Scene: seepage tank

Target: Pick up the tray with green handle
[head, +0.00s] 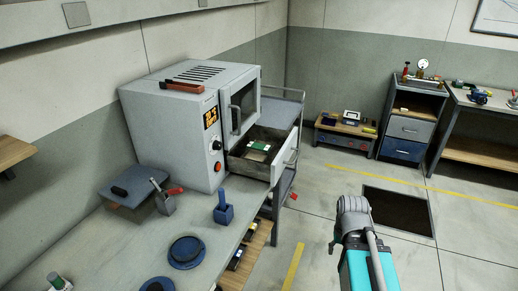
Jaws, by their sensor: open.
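A grey oven-like cabinet (185,125) stands on the workbench, with an open drawer (284,165) below its windowed door. Inside the drawer lies a small flat object with green and pale parts (258,147). It looks like the tray with the green handle, but it is too small to make out its handle clearly. The drawer's front wall partly screens the inside. My arm, teal and grey, rises at the lower right, apart from the drawer and the bench. My gripper's fingers cannot be made out in this view.
A reddish-brown block (183,86) lies on the cabinet's top. The workbench (120,235) holds a blue block with a stem (223,210) and a round blue dish (186,252). A grey cart (284,118) stands behind the drawer.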

